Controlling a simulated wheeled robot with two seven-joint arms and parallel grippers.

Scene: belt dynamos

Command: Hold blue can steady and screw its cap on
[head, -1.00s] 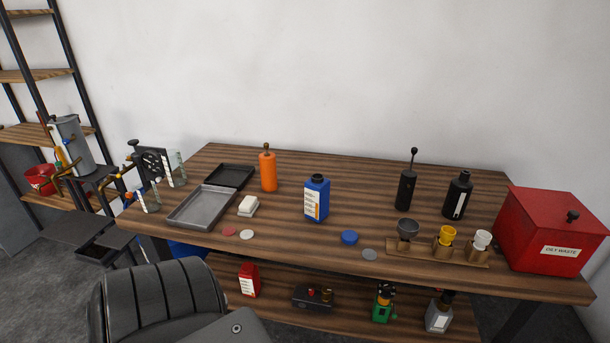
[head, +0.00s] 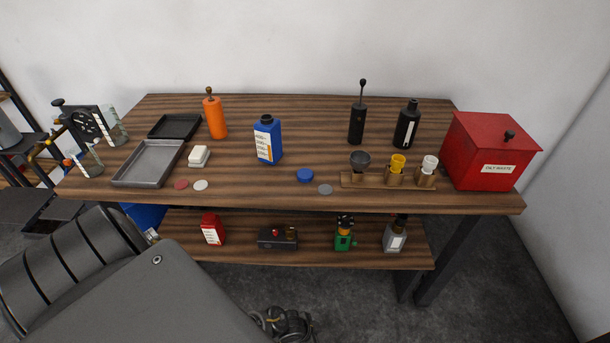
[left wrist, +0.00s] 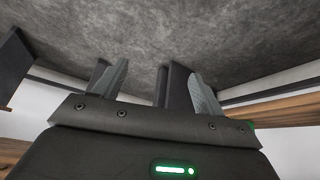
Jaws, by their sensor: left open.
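The blue can (head: 267,145) stands upright on the wooden bench with a white label on its front. Its dark neck on top shows no cap. A blue cap (head: 305,175) lies on the bench to the right of the can, nearer the front edge. In the left wrist view my left gripper (left wrist: 160,85) has its two fingers apart with nothing between them. It is away from the can and the cap, neither of which shows in that view. My right gripper is not seen.
Red, white and grey discs lie near the front edge of the bench (head: 240,200). An orange bottle (head: 215,118) stands left of the can; a grey tray (head: 150,165) is farther left. A funnel rack (head: 378,181) and red waste box (head: 490,150) are at right. Bench behind the can is clear.

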